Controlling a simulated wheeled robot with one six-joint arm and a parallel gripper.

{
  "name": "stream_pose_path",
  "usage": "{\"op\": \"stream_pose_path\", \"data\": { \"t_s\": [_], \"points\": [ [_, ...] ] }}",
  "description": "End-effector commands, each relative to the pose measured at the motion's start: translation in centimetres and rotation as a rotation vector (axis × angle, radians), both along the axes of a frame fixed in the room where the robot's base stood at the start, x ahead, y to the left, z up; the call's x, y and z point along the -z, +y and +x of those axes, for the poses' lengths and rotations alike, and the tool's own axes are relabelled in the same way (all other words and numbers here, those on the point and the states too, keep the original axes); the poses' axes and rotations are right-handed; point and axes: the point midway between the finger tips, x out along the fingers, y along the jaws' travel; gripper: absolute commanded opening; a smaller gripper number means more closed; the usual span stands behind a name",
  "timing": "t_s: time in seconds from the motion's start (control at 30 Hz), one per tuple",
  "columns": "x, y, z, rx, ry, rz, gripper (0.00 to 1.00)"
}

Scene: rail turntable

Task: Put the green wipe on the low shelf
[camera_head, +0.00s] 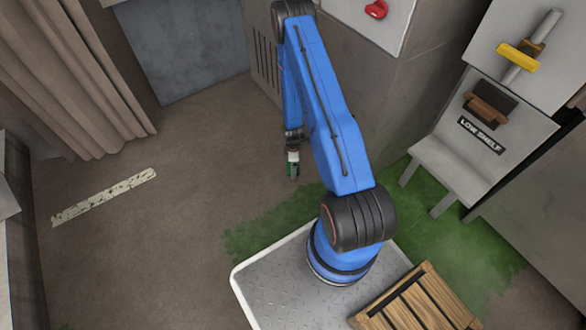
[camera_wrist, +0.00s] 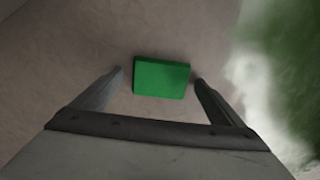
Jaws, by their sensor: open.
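The green wipe (camera_wrist: 162,77) is a small flat green block. In the wrist view it lies between the two fingertips of my open gripper (camera_wrist: 158,80), with a gap on each side. Whether it rests on the floor or is level with the fingertips is hard to tell. In the head view my gripper (camera_head: 293,172) points down over the brown floor, with a bit of green showing at its tips. The low shelf (camera_head: 450,165) is a pale grey bench at the right, with a "LOW SHELF" label on its back panel. Its seat looks bare.
A wooden slatted crate (camera_head: 420,305) stands at the lower right, by my base. A grey cabinet (camera_head: 385,95) stands behind my arm. A brown block-like fixture (camera_head: 487,106) is above the shelf label. A pale worn strip (camera_head: 105,197) lies on the open floor at left.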

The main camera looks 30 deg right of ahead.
Motion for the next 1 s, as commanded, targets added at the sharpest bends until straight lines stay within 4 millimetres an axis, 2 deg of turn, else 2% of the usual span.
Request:
{"op": "stream_pose_path", "data": {
  "t_s": [0.17,0.23,0.37,0.43,0.47,0.73,0.87,1.0],
  "points": [
    [0.0,0.0,0.0,0.0,-0.001,0.0,0.92],
    [0.0,0.0,0.0,0.0,0.0,0.0,0.8],
    [0.0,0.0,0.0,0.0,0.0,0.0,0.49],
    [0.0,0.0,0.0,0.0,0.0,0.0,0.48],
    [0.0,0.0,0.0,0.0,0.0,0.0,0.45],
    [-0.4,0.0,0.0,-0.001,0.0,0.0,0.45],
    [-1.6,0.0,0.1,-0.001,-0.002,-0.001,0.45],
    [-3.9,0.0,0.1,-0.001,-0.003,-0.001,0.45]
  ]
}}
